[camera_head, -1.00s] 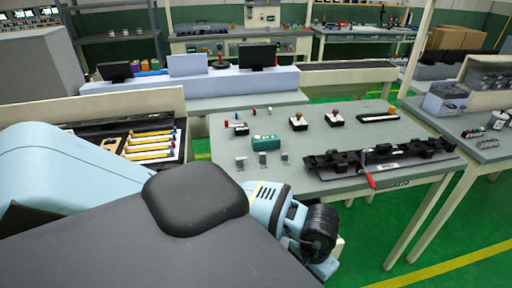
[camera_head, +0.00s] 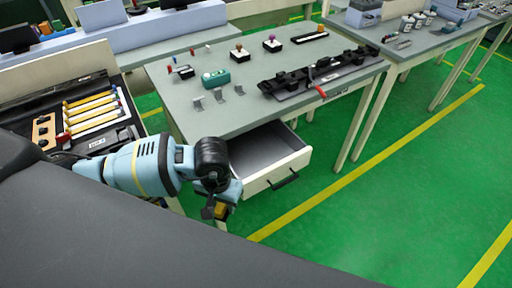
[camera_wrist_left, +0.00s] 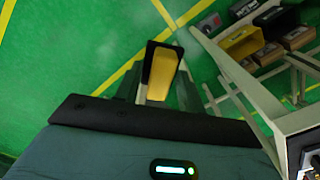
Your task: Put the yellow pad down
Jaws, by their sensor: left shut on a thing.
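The yellow pad (camera_head: 221,211) is held at the tip of my left gripper (camera_head: 217,206), low in front of the open table drawer, and only a small part of it shows. In the left wrist view the yellow pad (camera_wrist_left: 162,74), with a dark edge, sits between the fingers of the left gripper (camera_wrist_left: 158,85). The gripper is shut on it, above the green floor. My right gripper is in neither view.
A grey worktable (camera_head: 205,122) bears a black trim fixture (camera_head: 320,72), a teal box (camera_head: 216,78) and small clips. Its drawer (camera_head: 294,163) stands open and looks empty. A dark tray with yellow-handled tools (camera_head: 92,103) is at left. Green floor is clear at right.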

